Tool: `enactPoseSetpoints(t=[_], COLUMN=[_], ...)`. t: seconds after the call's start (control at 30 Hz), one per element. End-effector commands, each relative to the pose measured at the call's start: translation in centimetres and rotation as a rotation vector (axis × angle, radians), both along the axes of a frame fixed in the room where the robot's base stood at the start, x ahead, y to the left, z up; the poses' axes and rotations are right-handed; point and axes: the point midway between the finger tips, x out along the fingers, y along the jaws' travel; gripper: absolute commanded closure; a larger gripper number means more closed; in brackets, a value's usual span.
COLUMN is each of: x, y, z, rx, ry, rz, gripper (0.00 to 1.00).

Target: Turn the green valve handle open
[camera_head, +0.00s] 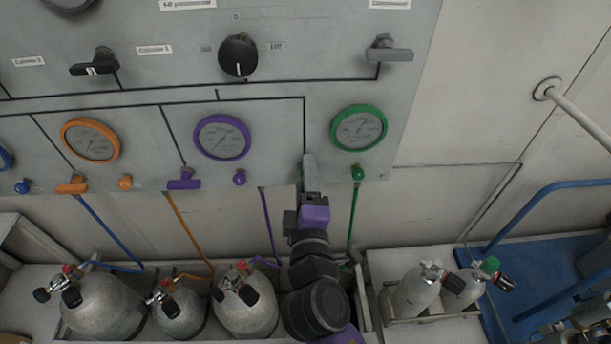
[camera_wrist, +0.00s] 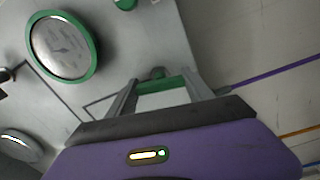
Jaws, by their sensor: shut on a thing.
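The green valve handle (camera_wrist: 162,86) shows in the wrist view as a short green bar between my two fingers, with a grey stem behind it. My gripper (camera_wrist: 160,80) is shut on this handle, one finger at each end of the bar. In the head view my gripper (camera_head: 309,165) reaches up to the lower edge of the panel, left of the green-rimmed gauge (camera_head: 358,128), and hides the handle. The gauge also shows at the upper left of the wrist view (camera_wrist: 62,47).
The grey panel (camera_head: 285,60) carries purple (camera_head: 184,180) and orange (camera_head: 72,185) handles left of my gripper. A small green knob (camera_head: 358,173) and green pipe (camera_head: 353,215) are close on the right. Grey cylinders (camera_head: 248,308) stand below. A white rail (camera_head: 580,115) juts out at right.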

Motion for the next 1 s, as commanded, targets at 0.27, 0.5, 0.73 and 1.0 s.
enactPoseSetpoints(t=[0.27,0.5,0.73,1.0], x=[-0.04,-0.04,-0.03,-0.16], y=[0.07,0.08,0.06,0.05], z=[-0.12,-0.14,-0.1,-0.08], rx=[-0.029,-0.029,-0.028,-0.027], ry=[0.002,0.002,0.002,0.001], rz=[0.001,0.001,0.001,0.001], gripper=[0.8,0.8,0.18,0.18])
